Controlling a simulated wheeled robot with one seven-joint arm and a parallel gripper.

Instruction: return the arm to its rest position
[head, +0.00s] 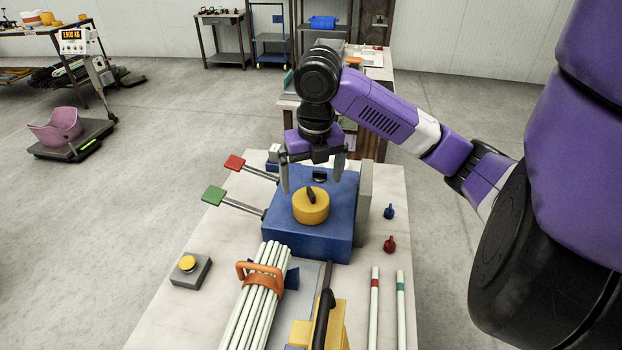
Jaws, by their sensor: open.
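My gripper (313,178) hangs from my purple arm over the far half of the blue machine block (285,240). Its two fingers point down, spread apart, with nothing seen between them. A yellow round knob (311,208) with a dark handle sits on top of the block, just below and nearer than the fingertips. I cannot tell whether a fingertip touches the block. My arm is bent, reaching from the right side of the picture across the table.
The white table (200,318) holds a strapped bundle of pale rods (256,310), a yellow button box (189,270), and two loose rods (375,310). Red (234,163) and green (213,195) levers stick out left. Blue (389,212) and red (390,244) pegs stand right. A bench (375,88) stands behind.

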